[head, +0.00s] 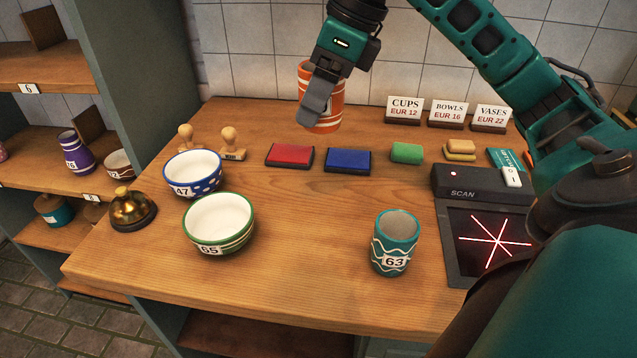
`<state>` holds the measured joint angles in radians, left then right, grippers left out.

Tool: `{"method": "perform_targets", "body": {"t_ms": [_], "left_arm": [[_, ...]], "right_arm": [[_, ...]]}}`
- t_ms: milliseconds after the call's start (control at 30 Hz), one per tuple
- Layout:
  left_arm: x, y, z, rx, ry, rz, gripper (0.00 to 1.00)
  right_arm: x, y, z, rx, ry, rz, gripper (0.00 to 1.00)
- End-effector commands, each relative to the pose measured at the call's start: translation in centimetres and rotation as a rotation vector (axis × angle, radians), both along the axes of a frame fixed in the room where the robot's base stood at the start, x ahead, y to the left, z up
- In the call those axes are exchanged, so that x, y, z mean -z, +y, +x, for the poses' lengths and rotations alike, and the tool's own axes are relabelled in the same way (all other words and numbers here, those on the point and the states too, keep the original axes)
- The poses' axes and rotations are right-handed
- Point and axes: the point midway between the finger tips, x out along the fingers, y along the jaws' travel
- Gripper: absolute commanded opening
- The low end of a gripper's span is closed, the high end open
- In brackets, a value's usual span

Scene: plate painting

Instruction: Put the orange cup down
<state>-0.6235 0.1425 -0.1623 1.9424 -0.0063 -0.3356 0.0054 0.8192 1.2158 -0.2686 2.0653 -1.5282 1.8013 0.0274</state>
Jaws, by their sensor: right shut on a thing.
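The orange cup (330,112) has white stripes and shows above the back part of the wooden counter (300,275), close to the tiled wall. My right gripper (316,98) is shut on the cup, with a finger across its left side that hides part of it. The cup looks upright and held above the counter; its exact height is hard to tell. My left gripper is not in view.
A blue bowl (193,174), a green-rimmed bowl (219,224) and a teal cup (395,243) stand on the counter. Red (290,155) and blue (347,160) pads lie behind. A scanner (485,225) is at right, a bell (132,209) at left. The front middle is clear.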

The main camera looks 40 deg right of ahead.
Motion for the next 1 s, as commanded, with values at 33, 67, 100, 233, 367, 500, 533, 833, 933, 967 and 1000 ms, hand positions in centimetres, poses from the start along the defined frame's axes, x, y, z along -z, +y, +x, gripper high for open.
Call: {"method": "perform_targets", "body": {"t_ms": [33, 67, 100, 233, 367, 500, 533, 833, 933, 967, 1000], "left_arm": [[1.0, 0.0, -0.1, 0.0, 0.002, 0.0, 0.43], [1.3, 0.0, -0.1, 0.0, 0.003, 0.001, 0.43], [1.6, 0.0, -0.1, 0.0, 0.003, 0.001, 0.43], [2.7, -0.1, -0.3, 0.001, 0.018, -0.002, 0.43], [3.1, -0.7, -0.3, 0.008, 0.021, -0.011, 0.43], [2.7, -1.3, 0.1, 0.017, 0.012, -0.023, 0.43], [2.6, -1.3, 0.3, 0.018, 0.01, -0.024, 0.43], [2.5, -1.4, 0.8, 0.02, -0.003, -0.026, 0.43], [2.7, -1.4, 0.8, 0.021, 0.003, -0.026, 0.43], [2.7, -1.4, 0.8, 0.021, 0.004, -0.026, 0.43], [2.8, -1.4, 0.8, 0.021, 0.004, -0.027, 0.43]], "right_arm": [[1.9, -0.1, -0.1, 0.001, 0.006, -0.002, 0.3], [2.6, -0.1, -0.1, 0.001, 0.007, -0.003, 0.3], [3.6, -0.1, -0.1, 0.0, 0.006, -0.002, 0.3], [6.6, -0.1, -0.1, 0.0, 0.005, -0.003, 0.3], [9.5, 0.0, -0.1, -0.002, 0.005, -0.002, 0.3], [11.9, 0.0, 0.0, -0.002, 0.002, -0.001, 0.3], [12.3, 0.0, 0.0, -0.003, 0.002, 0.0, 0.3], [15.1, 0.0, 0.0, -0.002, 0.003, 0.002, 0.3], [16.4, 0.0, 0.0, -0.003, 0.001, 0.002, 0.3], [16.7, 0.0, 0.0, -0.003, 0.001, 0.0, 0.3], [17.0, 0.0, 0.0, -0.003, 0.0, 0.0, 0.3]]}}
